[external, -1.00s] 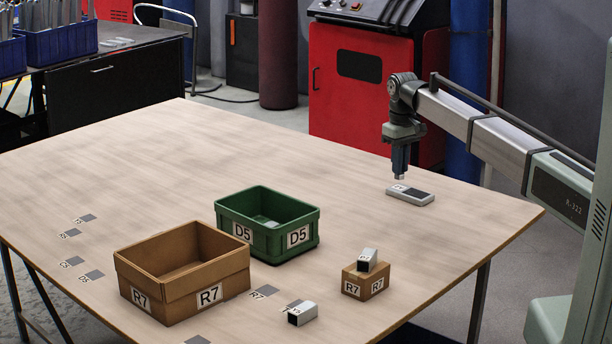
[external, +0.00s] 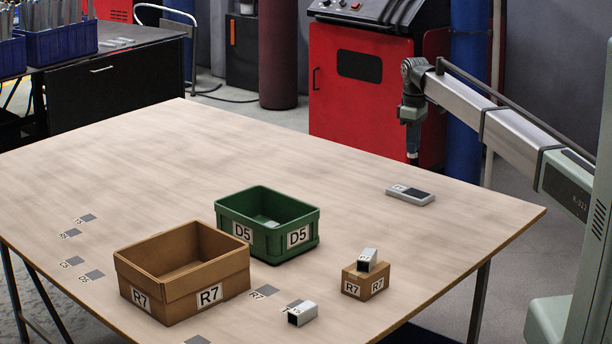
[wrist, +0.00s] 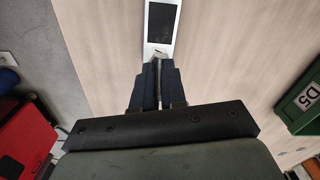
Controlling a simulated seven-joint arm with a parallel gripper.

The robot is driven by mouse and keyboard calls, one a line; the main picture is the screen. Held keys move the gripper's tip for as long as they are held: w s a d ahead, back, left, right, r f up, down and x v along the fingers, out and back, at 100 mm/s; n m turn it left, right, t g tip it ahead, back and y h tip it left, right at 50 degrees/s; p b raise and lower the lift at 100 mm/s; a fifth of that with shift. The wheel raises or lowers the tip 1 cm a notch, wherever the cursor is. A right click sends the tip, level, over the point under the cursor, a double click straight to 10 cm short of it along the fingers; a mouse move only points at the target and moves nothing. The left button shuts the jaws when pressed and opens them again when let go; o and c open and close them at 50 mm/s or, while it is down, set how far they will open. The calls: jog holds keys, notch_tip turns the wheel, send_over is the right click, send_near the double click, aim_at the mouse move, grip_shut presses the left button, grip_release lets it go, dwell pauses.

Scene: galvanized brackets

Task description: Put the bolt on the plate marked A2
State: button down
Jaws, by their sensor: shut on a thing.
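My gripper (external: 413,158) is at the table's far right edge, behind and just right of a light grey plate with a dark pad (external: 410,195). That plate carries a small label that I cannot read clearly; it also shows ahead of the fingers in the wrist view (wrist: 162,22). In the wrist view my gripper (wrist: 156,70) is shut on a thin grey piece (wrist: 157,90), which fits the bolt, though the fingers hide most of it. I cannot make out a plate marked A2 for certain.
A green D5 bin (external: 267,222) and an open brown R7 box (external: 182,272) stand mid-table. A small R7 carton (external: 366,285) bears a metal block (external: 368,258); another block (external: 302,314) lies near the front. Labelled grey patches (external: 95,274) lie left. The far table is clear.

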jog(key=shift+f, duration=4.95)
jog(key=shift+f, duration=0.15)
jog(key=c, duration=1.2)
grip_release()
notch_tip(320, 180, up, 12)
jog(key=shift+r, duration=0.15)
jog(key=shift+d, duration=0.1)
